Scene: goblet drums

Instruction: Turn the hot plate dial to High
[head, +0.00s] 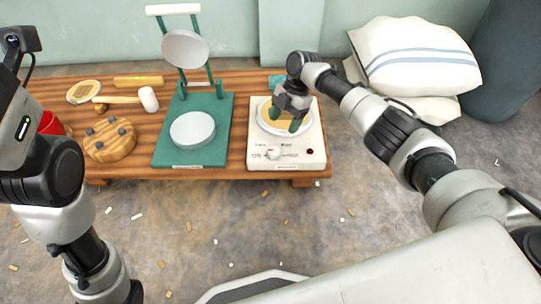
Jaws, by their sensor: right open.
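The white hot plate (257,129) stands at the right end of the wooden table. A round disc with a tan top lies on its upper face. The pale dial (272,153) is on its front part, with small printed marks around it that are too small to read. My right gripper (286,120) is open above the round disc, behind the dial and apart from it. It hides part of the disc. I cannot tell whether its fingertips touch the disc. My left arm is at the left, and its gripper is out of view.
A green press (219,145) with a raised upper plate stands left of the hot plate. A mallet (148,99), a round wooden block (110,139) and a red container (50,124) are farther left. White cushions (415,60) lie behind right. Scraps litter the floor.

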